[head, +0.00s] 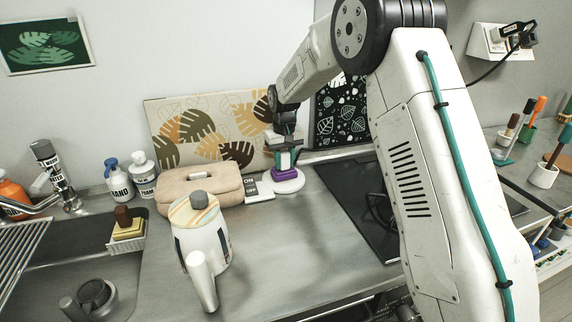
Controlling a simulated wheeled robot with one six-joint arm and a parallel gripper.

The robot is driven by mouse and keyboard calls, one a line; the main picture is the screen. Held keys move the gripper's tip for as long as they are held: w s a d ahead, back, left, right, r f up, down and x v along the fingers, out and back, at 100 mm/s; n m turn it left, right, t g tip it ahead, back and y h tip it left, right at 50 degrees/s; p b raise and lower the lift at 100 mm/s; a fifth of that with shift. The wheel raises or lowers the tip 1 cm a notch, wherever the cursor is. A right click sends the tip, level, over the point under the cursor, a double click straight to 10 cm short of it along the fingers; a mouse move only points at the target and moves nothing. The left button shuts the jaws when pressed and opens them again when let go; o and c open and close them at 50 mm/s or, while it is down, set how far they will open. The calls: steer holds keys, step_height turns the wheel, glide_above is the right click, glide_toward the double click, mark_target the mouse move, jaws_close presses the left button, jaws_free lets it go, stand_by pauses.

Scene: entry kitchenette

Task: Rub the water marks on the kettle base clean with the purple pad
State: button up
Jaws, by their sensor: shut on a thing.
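The kettle base (296,186) is a white round disc on the grey counter, near the back and left of the dark hob. My gripper (284,160) points down over the base and is shut on the purple pad (285,173). The pad appears to rest on the base, though I cannot be sure that they touch. The pad and gripper hide much of the base's top, and no water marks can be made out at this size. The white kettle (214,247), with a striped lid and a grey knob, stands upright on the counter, apart from the base.
A beige fabric bag (199,184) and a small sign (258,190) sit left of the base. A leaf-pattern board (207,131) leans behind. The dark hob (355,200) lies right. Soap bottles (118,178) and a sink (60,260) are left. Counter between kettle and hob is clear.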

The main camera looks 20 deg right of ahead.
steer(key=shift+w+f, duration=0.1)
steer(key=shift+w, duration=2)
steer(key=shift+r, duration=0.2)
